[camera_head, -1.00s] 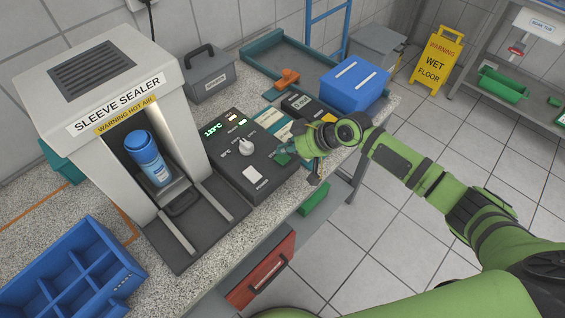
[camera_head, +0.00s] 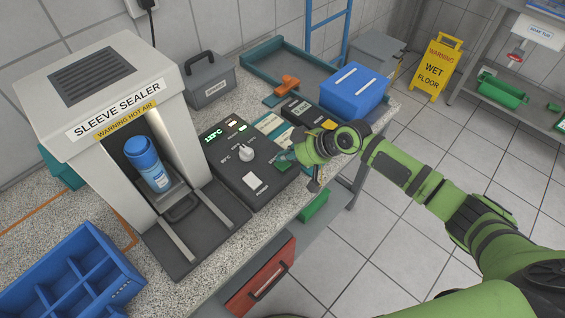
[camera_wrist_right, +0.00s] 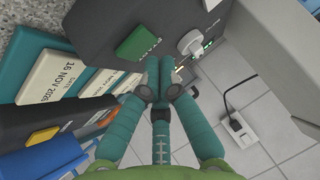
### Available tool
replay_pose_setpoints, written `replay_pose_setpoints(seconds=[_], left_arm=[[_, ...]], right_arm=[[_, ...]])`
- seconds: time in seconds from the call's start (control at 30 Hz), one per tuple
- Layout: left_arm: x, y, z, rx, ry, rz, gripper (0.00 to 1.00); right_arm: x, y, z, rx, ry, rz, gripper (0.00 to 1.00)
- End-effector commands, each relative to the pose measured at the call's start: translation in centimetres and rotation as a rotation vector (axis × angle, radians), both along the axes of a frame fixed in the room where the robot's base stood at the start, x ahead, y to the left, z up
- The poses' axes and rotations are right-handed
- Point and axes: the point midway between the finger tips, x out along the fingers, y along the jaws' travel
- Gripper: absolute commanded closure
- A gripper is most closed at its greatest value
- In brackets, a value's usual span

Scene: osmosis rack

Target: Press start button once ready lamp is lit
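The dark control box (camera_head: 250,165) stands on the bench beside the sleeve sealer (camera_head: 105,90). Its green display (camera_head: 213,137) seems to read 119°C. Small lamps (camera_head: 237,125) glow at its back edge, one greenish; their labels are too small to read. The green start button (camera_wrist_right: 137,43) shows in the right wrist view and is partly covered by my gripper in the head view. My right gripper (camera_wrist_right: 160,70) has its fingers together, empty, close to the button; contact cannot be told. It also shows in the head view (camera_head: 284,159). My left gripper is out of view.
A blue bottle (camera_head: 147,165) stands in the sealer. A white knob (camera_head: 246,152) and white switch (camera_head: 251,181) are on the control box. Date cards (camera_wrist_right: 85,85), a blue box (camera_head: 352,92) and a teal tray (camera_head: 275,60) lie nearby. A blue crate (camera_head: 75,270) sits front left.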

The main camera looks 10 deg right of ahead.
Motion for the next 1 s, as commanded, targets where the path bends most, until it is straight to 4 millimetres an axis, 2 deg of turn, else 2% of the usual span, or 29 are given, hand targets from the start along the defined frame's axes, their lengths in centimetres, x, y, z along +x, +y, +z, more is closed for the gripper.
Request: replay_pose_setpoints(seconds=[1.0], left_arm=[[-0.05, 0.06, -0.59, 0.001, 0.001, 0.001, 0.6]], right_arm=[[0.01, 0.0, -0.84, 0.0, 0.0, 0.0, 1.0]])
